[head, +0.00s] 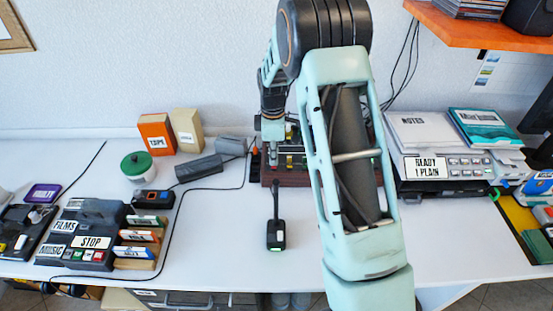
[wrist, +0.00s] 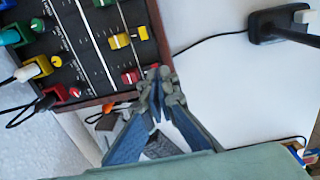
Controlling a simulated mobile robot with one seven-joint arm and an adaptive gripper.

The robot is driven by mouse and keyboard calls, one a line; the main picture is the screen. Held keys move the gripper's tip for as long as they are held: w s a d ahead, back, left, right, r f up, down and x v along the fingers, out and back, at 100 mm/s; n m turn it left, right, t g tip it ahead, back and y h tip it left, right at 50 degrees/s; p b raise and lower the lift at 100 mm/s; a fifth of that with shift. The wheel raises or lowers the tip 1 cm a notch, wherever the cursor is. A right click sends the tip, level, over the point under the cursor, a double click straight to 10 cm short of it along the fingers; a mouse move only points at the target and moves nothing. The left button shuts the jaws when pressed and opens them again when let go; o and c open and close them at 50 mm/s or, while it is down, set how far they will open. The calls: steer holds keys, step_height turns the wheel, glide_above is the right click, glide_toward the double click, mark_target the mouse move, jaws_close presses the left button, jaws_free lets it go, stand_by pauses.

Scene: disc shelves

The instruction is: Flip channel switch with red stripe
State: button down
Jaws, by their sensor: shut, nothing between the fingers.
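The mixer panel (head: 285,180) has a dark face and wooden edge and stands at the back of the table, partly hidden by my arm. In the wrist view the panel (wrist: 90,50) fills the upper left, with coloured knobs and sliders. A red switch or slider cap (wrist: 130,76) lies near its wooden edge, with yellow caps (wrist: 119,41) above it. My gripper (wrist: 155,76) is shut and empty, its tips at the panel's edge by a small red spot. I cannot tell whether they touch. The gripper is hard to make out in the head view. I cannot make out a red stripe.
Cables (wrist: 35,105) plug into the panel's left side. A black device with labels (head: 90,240) is at the left, a grey machine (head: 440,165) at the right.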

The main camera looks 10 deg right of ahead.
mark_target(274, 167)
step_height(274, 167, up, 11)
steer(key=s, duration=0.1)
steer(key=shift+s, duration=0.25)
steer(key=shift+a+b, duration=0.1)
steer(key=shift+b, duration=0.2)
steer(key=b, duration=0.1)
steer(key=w+t+b, duration=0.1)
steer(key=b, duration=0.1)
steer(key=shift+w+r, duration=0.2)
steer(key=shift+r, duration=0.15)
steer(key=f, duration=0.4)
steer(key=w+f, duration=0.1)
steer(key=f, duration=0.8)
steer(key=shift+w+d+b, duration=0.2)
steer(key=shift+w+b, duration=0.1)
steer(key=shift+w, duration=0.05)
steer(key=shift+w+f, duration=0.1)
steer(key=shift+f, duration=0.4)
